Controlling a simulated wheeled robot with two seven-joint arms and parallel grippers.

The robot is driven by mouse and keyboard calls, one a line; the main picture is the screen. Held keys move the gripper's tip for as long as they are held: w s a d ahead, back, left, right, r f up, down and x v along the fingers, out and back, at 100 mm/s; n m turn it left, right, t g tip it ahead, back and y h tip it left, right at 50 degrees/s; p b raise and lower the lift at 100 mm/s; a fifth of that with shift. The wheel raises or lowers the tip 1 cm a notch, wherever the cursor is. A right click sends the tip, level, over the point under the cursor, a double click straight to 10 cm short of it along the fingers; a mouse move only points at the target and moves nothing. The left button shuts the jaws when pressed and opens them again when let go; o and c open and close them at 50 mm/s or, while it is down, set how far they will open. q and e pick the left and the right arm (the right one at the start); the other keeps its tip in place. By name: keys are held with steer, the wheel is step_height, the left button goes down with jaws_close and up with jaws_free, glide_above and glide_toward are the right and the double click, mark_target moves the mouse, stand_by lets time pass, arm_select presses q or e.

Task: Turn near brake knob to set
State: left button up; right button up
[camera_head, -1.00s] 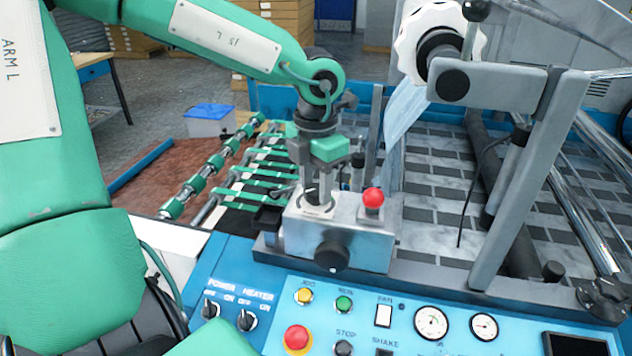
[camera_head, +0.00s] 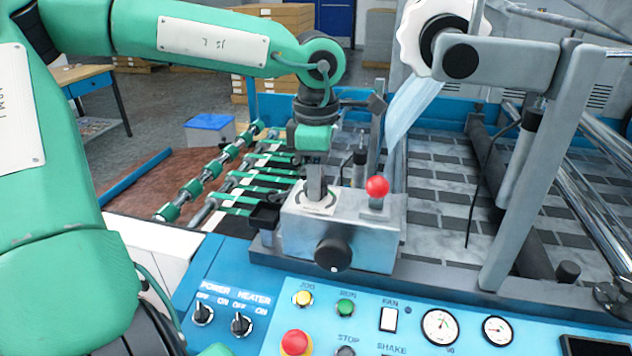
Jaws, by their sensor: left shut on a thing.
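My left gripper (camera_head: 317,194) points straight down onto the top of a grey metal box (camera_head: 370,238) at the middle of the head view. Its fingers are shut on a small knob at a white dial plate (camera_head: 302,207) with a dark curved mark. The fingers hide almost all of that knob, so its pointing direction cannot be read. A round black knob (camera_head: 333,254) sits on the front face of the same box, below the gripper and apart from it. My right gripper is not in view.
A red ball-topped button (camera_head: 377,187) stands on the box just right of the gripper. A blue control panel (camera_head: 240,285) with switches, buttons and gauges lies in front. A grey bracket (camera_head: 525,170) and white handwheel (camera_head: 418,40) rise at the right. Green-and-white rollers (camera_head: 225,160) lie behind left.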

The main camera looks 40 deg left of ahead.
arm_select(q)
steer(key=m, duration=0.2)
steer(key=shift+m, duration=0.4)
steer(key=shift+m+b, duration=0.3)
steer(key=shift+m, duration=0.6)
steer(key=m, duration=0.5)
steer(key=shift+m, duration=1.1)
steer(key=m, duration=0.3)
steer(key=shift+m, duration=1.5)
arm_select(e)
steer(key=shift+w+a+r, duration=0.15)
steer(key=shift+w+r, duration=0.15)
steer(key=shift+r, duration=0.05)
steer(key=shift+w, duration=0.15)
